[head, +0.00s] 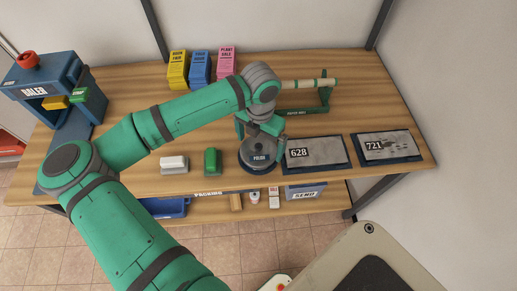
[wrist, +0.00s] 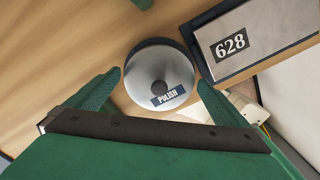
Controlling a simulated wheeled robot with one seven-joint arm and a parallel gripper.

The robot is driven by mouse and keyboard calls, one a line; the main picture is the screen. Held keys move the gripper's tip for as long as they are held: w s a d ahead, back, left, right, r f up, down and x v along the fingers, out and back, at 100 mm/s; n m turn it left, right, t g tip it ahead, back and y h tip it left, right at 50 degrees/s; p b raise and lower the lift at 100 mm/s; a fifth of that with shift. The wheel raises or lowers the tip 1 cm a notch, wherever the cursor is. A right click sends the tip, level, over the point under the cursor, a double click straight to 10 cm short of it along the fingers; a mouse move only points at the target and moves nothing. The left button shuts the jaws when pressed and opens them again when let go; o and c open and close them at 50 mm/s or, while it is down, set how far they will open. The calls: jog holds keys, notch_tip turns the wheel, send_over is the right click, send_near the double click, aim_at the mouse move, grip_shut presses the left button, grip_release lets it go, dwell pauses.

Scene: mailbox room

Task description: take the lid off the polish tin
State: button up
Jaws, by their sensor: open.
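The polish tin (head: 259,167) is a round, dark tin with a "POLISH" label, standing upright on the wooden bench. In the wrist view its grey metal lid (wrist: 158,70) is seen from above, with a small dark knob at its middle. The lid sits on the tin. My gripper (wrist: 160,85) is open, its green fingers on either side of the near half of the lid in the picture. It is over the tin in the head view, where my arm hides part of the tin. I cannot tell whether the fingers touch it.
The 628 plate (head: 314,153) lies close at the tin's right, with the 721 plate (head: 386,147) beyond. A green block (head: 212,162) and a white block (head: 174,164) are at its left. A paper roll holder (head: 310,97) stands behind. The bench's front edge is near.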

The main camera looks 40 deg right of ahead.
jog(key=shift+f, duration=0.3)
jog(key=shift+c, duration=0.6)
jog(key=c, duration=0.6)
jog(key=shift+r, duration=0.1)
